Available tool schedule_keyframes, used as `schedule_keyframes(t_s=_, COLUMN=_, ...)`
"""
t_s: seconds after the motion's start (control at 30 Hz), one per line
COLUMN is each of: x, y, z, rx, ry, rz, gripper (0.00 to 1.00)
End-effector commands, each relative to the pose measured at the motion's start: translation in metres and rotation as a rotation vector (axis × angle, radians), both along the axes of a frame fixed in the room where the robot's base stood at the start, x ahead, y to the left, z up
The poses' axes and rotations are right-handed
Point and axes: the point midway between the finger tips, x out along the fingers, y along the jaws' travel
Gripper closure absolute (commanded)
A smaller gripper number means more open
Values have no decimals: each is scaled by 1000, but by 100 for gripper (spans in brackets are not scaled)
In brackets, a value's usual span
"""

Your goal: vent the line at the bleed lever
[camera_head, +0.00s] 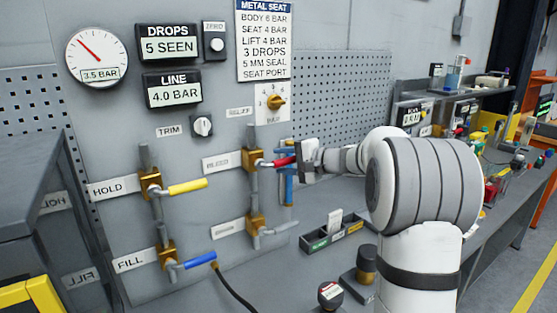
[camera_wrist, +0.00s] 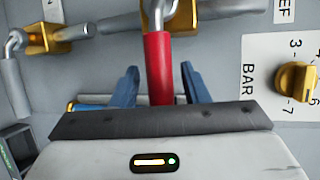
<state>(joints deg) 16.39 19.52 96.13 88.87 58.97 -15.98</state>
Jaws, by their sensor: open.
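The bleed lever (camera_head: 284,161) has a red handle on a brass valve (camera_head: 252,158) beside the BLEED label (camera_head: 217,162). The handle points right, toward my gripper. In the wrist view the red handle (camera_wrist: 158,62) runs down between my two blue fingers, with a gap on each side. My gripper (camera_wrist: 160,85) is open around the handle and not closed on it. The handle's lower end is hidden by the dark front of my gripper. The line display (camera_head: 173,91) reads 4.0 BAR, and the round gauge (camera_head: 97,56) shows 3.5 BAR.
The yellow HOLD lever (camera_head: 188,187), blue FILL lever (camera_head: 200,260) and a grey lever (camera_head: 278,230) sit on neighbouring valves. A brass selector knob (camera_head: 275,102) is above the bleed valve. A dark tray (camera_head: 334,233) and a black-and-brass part (camera_head: 364,265) stand on the bench below.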

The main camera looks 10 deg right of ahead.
Motion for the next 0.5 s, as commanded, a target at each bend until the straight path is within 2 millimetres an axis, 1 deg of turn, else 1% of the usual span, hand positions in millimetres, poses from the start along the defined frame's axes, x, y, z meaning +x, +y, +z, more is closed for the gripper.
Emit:
schedule_keyframes(t_s=0.2, x=0, y=1, z=0, rx=0, ry=-1, rz=1, gripper=59)
schedule_keyframes(t_s=0.5, x=0, y=1, z=0, rx=0, ry=0, rz=2, gripper=83)
